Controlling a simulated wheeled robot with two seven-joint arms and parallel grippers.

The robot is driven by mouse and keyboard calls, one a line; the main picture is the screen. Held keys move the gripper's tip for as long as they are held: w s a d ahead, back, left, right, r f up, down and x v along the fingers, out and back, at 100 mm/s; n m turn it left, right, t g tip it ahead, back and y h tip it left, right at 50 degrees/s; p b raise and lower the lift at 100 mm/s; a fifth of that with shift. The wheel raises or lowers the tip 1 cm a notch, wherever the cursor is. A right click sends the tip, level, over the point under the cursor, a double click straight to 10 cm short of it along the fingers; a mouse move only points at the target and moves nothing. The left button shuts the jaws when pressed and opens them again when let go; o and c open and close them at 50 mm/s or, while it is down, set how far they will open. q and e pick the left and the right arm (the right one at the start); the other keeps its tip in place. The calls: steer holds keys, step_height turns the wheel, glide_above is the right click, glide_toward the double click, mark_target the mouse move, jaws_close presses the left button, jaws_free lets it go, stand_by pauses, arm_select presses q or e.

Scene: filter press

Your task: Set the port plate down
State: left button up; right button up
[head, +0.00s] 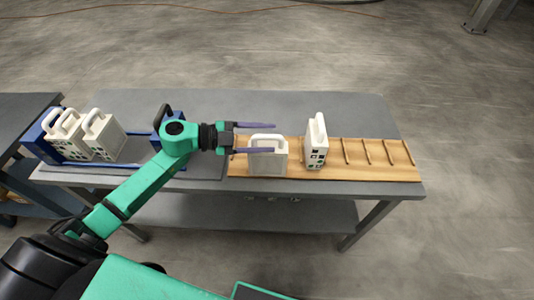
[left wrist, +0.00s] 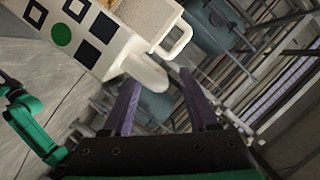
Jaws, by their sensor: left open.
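Two white port plates with loop handles stand on the wooden slotted rack (head: 380,172). One plate (head: 267,161) stands at the rack's left part. The other plate (head: 316,152) is turned nearly edge-on to its right and shows dark and green marks. My left gripper (head: 272,138) is open, its two purple fingers pointing right above the left plate, short of the marked plate. In the left wrist view a marked white plate (left wrist: 75,30) is close, its rounded handle (left wrist: 148,74) near the open fingertips (left wrist: 160,78). Nothing is gripped.
A blue frame (head: 48,150) with several white plates stands at the table's left. A blue part with a dark handle (head: 163,113) stands behind my left arm. The rack's right slots are empty. The grey table (head: 350,108) is clear behind the rack.

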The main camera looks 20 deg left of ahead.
arm_select(q)
steer(key=shift+w+d+f, duration=0.2)
steer(key=shift+w+d, duration=0.15)
steer(key=shift+d, duration=0.15)
steer(key=shift+s, duration=0.1)
jaws_close()
stand_by(0.9)
